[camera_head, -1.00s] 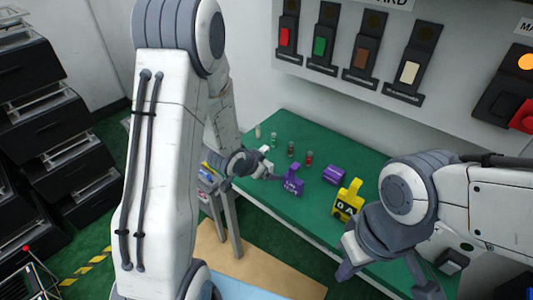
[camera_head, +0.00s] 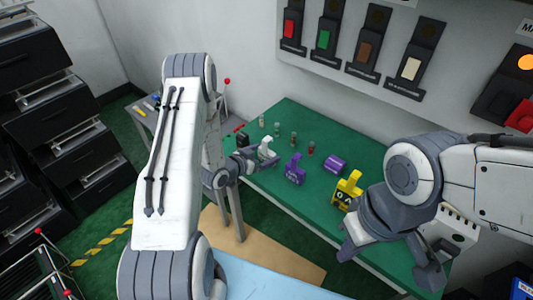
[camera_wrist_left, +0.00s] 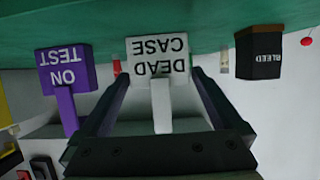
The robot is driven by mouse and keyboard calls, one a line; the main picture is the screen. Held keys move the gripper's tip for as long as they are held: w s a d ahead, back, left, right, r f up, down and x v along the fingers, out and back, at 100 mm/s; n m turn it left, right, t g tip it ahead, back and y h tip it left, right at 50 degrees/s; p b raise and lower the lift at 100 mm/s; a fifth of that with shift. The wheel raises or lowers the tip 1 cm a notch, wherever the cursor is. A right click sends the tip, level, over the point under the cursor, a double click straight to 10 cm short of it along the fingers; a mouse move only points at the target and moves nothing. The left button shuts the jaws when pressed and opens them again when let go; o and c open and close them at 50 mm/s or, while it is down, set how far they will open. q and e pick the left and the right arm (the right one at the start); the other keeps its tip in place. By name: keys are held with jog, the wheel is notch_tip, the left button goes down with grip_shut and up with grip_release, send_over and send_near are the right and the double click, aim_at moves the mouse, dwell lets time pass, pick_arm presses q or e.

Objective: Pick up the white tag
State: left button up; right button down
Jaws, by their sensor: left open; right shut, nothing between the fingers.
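The white tag (camera_wrist_left: 158,64) stands on the green table and reads "DEAD CASE", upside down in the left wrist view. It also shows in the head view (camera_head: 267,146), beside my left gripper (camera_head: 254,158). In the left wrist view my left gripper (camera_wrist_left: 160,95) is open, with the tag's narrow stem (camera_wrist_left: 162,108) in the gap between its fingers. My right gripper (camera_head: 390,258) is shut and empty at the table's near right, away from the white tag.
A purple tag (camera_head: 294,171) and a black tag (camera_head: 242,139) flank the white one. A lever panel (camera_head: 365,45) is behind.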

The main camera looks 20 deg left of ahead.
aim_at(271, 151)
pick_arm(q)
jog(key=p+x, duration=0.1)
jog(key=x, duration=0.2)
jog(key=shift+w+d+f, duration=0.15)
jog(key=shift+w+f, duration=0.05)
jog(key=shift+w, duration=0.05)
jog(key=shift+w+d+f, duration=0.1)
jog(key=shift+w+f, duration=0.15)
jog(key=shift+w, duration=0.1)
jog(key=c, duration=1.1)
jog(key=shift+r, duration=0.15)
